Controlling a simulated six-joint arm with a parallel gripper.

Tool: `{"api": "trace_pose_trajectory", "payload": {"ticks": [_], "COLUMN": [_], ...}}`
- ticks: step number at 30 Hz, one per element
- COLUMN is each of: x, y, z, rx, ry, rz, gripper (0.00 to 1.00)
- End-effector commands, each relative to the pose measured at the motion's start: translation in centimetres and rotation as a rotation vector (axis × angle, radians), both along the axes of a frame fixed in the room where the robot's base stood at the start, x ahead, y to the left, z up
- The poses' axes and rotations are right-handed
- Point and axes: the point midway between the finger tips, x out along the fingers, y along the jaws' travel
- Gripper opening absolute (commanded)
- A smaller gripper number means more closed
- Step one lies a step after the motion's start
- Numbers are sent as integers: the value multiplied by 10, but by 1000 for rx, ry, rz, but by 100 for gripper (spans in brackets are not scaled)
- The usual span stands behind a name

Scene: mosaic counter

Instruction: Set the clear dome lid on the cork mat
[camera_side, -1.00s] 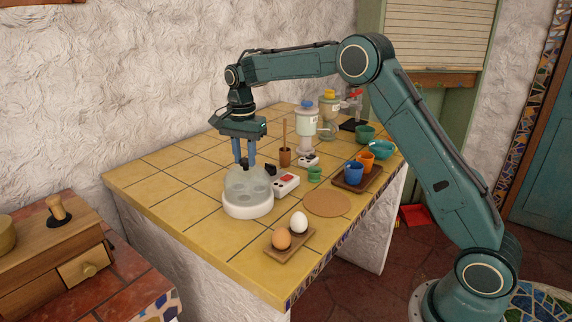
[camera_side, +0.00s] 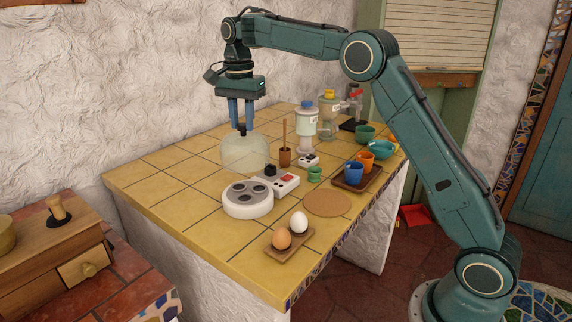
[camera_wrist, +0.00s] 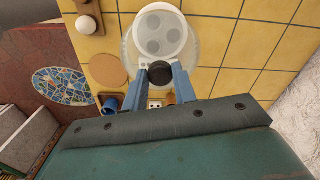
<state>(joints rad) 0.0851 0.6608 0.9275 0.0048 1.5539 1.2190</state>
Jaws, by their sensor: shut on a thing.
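The clear dome lid (camera_side: 245,153) hangs from my gripper (camera_side: 242,131), which is shut on its dark knob (camera_wrist: 160,74). The lid is raised above the counter, up and behind the white round egg cooker base (camera_side: 247,205), whose top with dark round hollows is uncovered. In the wrist view the lid overlaps the white base (camera_wrist: 160,33) below it. The cork mat (camera_side: 327,204) is a flat brown disc, bare, to the right of the base. It also shows in the wrist view (camera_wrist: 108,70), left of the knob.
A wooden board (camera_side: 290,243) with a brown egg and a white egg lies in front of the mat. A tray (camera_side: 357,181) with cups stands behind it. A switch box (camera_side: 286,182) sits beside the base. Tiles at the counter's left are clear.

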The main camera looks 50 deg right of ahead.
Motion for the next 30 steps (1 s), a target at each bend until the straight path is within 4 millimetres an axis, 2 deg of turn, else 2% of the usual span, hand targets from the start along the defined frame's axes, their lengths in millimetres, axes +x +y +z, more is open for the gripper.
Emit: {"api": "trace_pose_trajectory", "payload": {"ticks": [20, 26, 30], "x": [-1, -9, -21], "y": [-2, -14, -31], "z": [1, 0, -2], "rx": [0, 0, -1], "ry": [-1, -2, -1], "rz": [-1, -3, -4], "gripper": [0, 0, 0]}}
